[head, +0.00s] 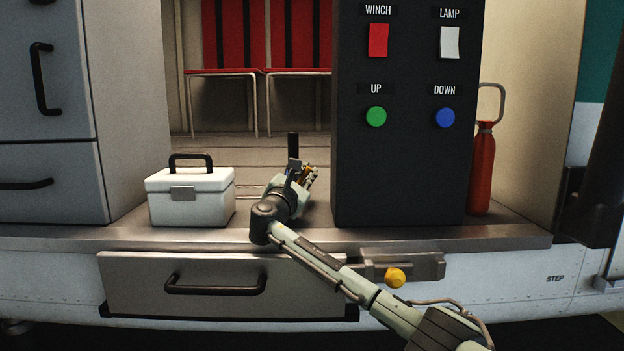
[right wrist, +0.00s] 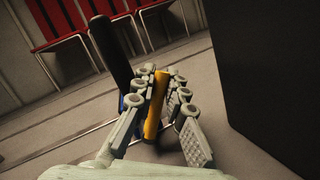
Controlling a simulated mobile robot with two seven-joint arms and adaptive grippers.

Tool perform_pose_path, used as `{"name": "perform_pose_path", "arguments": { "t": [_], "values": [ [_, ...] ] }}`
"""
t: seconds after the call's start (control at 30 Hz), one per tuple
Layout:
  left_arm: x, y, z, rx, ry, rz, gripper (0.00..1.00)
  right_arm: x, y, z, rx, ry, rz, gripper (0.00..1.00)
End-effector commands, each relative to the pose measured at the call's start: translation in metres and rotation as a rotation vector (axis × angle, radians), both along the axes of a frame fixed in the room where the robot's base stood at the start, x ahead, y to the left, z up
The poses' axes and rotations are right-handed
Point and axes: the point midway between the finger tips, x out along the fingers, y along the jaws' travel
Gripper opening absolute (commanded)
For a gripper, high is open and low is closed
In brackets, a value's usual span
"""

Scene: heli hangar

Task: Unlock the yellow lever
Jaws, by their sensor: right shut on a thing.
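My right gripper (head: 309,176) is above the metal deck, between the white case and the black control panel. In the right wrist view the gripper (right wrist: 160,85) is shut on a yellow lever (right wrist: 155,105), a slim rod between the fingers. The fingers hide part of it, and its base is hard to make out. A black upright handle (head: 293,146) stands just left of the fingers and also shows in the right wrist view (right wrist: 110,50). A small blue part (right wrist: 131,101) shows behind the fingers. My left gripper is not in view.
The black panel (head: 405,170) rises close to the right of the gripper. A white case (head: 190,200) stands to the left. Below the deck are a drawer (head: 140,285) and a yellow knob (head: 395,278) on a metal block.

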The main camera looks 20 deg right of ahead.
Motion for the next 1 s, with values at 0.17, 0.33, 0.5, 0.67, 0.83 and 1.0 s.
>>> {"name": "perform_pose_path", "arguments": {
  "t": [0.17, 0.33, 0.5, 0.67, 0.83, 1.0],
  "values": [
    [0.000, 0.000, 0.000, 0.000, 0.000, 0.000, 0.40, 0.000, 0.002, -0.001, -0.029, 0.010, 0.000, 0.00],
    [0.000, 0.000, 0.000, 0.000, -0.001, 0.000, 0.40, 0.000, 0.002, -0.001, -0.027, 0.010, 0.000, 0.14],
    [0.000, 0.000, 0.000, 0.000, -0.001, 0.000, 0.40, 0.000, 0.002, 0.000, -0.026, 0.009, 0.000, 0.34],
    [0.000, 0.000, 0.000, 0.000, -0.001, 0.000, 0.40, 0.000, 0.002, 0.000, -0.025, 0.009, 0.000, 0.34],
    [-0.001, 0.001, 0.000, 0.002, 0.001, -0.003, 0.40, 0.000, 0.002, 0.004, -0.025, 0.007, 0.000, 0.34],
    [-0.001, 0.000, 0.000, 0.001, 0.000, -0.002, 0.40, 0.000, 0.002, 0.027, -0.024, 0.005, 0.001, 0.34]
  ]
}}
